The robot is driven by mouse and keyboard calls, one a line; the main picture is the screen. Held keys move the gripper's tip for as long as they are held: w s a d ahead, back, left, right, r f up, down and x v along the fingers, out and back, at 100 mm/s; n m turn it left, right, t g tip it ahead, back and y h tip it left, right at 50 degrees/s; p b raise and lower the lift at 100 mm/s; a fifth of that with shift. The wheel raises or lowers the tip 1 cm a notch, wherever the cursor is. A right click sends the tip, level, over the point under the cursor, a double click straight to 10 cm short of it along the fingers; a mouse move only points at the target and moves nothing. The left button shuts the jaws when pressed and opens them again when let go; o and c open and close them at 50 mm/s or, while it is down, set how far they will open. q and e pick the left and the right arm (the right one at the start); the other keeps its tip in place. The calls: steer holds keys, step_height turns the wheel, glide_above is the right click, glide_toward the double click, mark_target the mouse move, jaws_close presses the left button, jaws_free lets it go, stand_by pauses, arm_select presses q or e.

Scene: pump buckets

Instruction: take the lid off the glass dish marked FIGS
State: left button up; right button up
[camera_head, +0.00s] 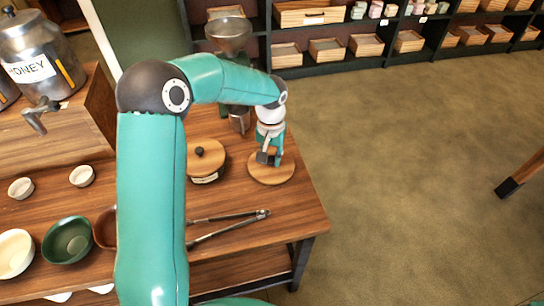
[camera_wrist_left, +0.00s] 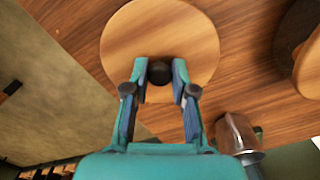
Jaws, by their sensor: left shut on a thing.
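My left gripper (camera_head: 268,158) is shut on the dark knob (camera_wrist_left: 160,72) of a round wooden lid (camera_head: 283,174), near the right end of the wooden table. In the left wrist view the fingers (camera_wrist_left: 153,82) sit on both sides of the knob, and the pale lid (camera_wrist_left: 165,28) lies beyond them. No dish shows under this lid, so I cannot tell whether it is lifted or resting. To its left stands another lidded dish (camera_head: 206,160) with a dark knob and a small label, too small to read. My right gripper is not in view.
A grinder with a metal hopper (camera_head: 229,36) stands behind. Bowls (camera_head: 68,240), small white cups (camera_head: 81,176) and a HONEY urn (camera_head: 38,60) are on the left. Open floor (camera_head: 420,180) lies right of the table.

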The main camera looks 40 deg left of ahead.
arm_select(q)
steer(key=shift+f, duration=0.2)
steer(key=o, duration=1.2)
steer(key=shift+r+p, duration=2.25)
steer(key=shift+r, duration=1.3)
